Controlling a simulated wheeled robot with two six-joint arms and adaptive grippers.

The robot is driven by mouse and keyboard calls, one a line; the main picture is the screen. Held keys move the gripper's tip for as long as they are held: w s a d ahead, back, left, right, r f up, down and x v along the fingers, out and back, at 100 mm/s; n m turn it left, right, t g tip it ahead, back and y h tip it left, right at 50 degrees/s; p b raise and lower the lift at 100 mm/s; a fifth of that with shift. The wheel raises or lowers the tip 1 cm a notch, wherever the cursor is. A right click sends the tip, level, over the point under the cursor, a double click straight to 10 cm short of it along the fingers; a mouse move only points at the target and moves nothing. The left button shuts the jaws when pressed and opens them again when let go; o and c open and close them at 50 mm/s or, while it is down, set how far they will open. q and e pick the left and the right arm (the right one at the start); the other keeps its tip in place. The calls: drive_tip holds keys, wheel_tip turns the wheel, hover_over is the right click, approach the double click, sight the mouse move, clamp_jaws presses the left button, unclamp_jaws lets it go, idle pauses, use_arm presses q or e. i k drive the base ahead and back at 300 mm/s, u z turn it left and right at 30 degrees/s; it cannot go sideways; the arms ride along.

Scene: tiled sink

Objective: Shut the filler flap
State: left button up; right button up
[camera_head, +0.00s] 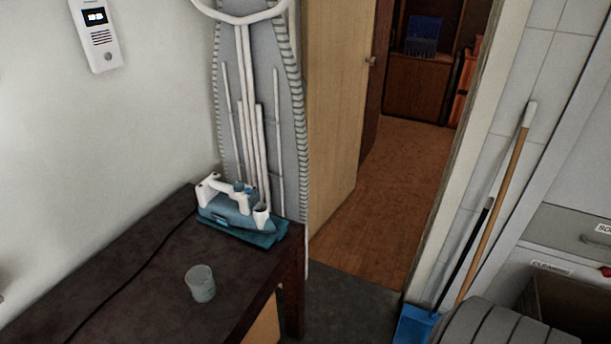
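A blue and white steam iron (236,205) stands on a flat blue base (262,234) at the far right end of the dark table. Its white handle is towards the upper left. A round whitish part shows at its right end, but I cannot tell whether this is the filler flap or whether it is open. A small translucent cup (201,283) stands upright on the table, nearer than the iron and apart from it. Neither of my grippers is in view.
The dark table (125,290) has bare room around the cup, with a black cord across its left part. An ironing board (252,110) leans upright behind the iron. A blue dustpan (414,325) and broom stand at right. A doorway opens behind.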

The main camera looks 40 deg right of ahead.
sight(252, 191)
drive_tip(key=u, duration=0.5)
drive_tip(key=k, duration=0.75)
drive_tip(key=z, duration=1.2)
drive_tip(key=i, duration=0.45)
drive_tip(key=z, duration=0.1)
